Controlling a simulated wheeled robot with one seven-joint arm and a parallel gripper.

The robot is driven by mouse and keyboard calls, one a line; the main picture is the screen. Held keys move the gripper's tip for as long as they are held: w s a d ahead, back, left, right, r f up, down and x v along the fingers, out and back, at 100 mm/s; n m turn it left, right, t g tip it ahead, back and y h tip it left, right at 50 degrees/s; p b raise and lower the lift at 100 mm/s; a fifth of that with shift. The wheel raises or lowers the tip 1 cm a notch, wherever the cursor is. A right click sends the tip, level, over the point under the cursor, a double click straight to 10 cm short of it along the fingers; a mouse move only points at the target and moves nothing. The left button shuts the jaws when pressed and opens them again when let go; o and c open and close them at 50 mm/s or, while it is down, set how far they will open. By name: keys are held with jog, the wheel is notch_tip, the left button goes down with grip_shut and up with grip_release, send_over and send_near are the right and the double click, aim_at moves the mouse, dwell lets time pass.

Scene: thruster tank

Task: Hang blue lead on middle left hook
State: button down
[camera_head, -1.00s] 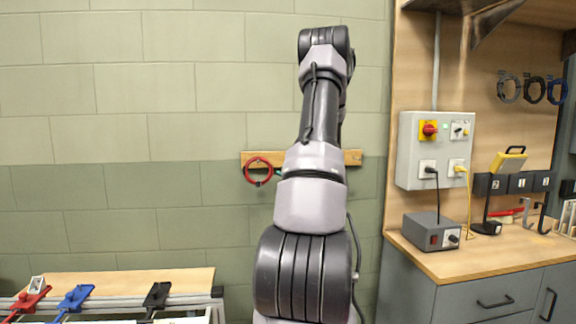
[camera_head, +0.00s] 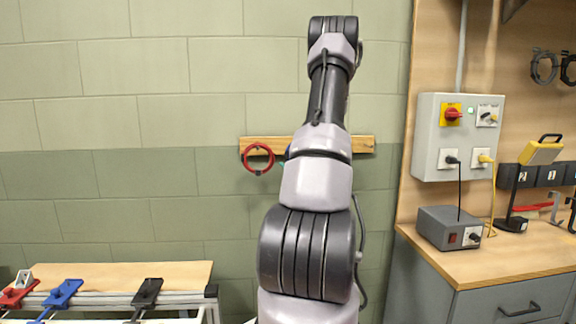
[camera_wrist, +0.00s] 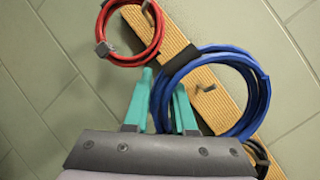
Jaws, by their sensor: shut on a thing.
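The blue lead (camera_wrist: 264,92) is a coiled ring, seen in the wrist view in front of a wooden hook board (camera_wrist: 228,104). My gripper (camera_wrist: 161,88), with teal fingers, is shut on the left side of the blue ring, near a dark tie. A metal hook (camera_wrist: 206,89) on the board shows inside the blue ring's opening. I cannot tell whether the ring is over it or only in front. In the head view my arm hides the middle of the board (camera_head: 361,145) and nearly all of the blue lead.
A red lead (camera_wrist: 159,36) hangs at the board's left end, close beside the blue ring. A dark coil (camera_wrist: 258,155) is at lower right. In the head view a control box (camera_head: 457,137) and workbench (camera_head: 505,262) stand right.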

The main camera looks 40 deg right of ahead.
jog(key=shift+w+d+f, duration=0.35)
jog(key=shift+w+d, duration=0.4)
jog(key=shift+w, duration=0.45)
jog(key=shift+w+d+f, duration=0.4)
jog(key=shift+w+d, duration=0.3)
jog(key=shift+w, duration=0.55)
jog(key=shift+w+d+f, duration=0.35)
jog(key=shift+w+d, duration=0.4)
jog(key=shift+w, duration=0.45)
jog(key=c, duration=0.7)
grip_release()
jog(key=shift+o, duration=0.2)
jog(key=v, duration=1)
jog(key=shift+s, duration=0.4)
jog(key=shift+a, duration=0.1)
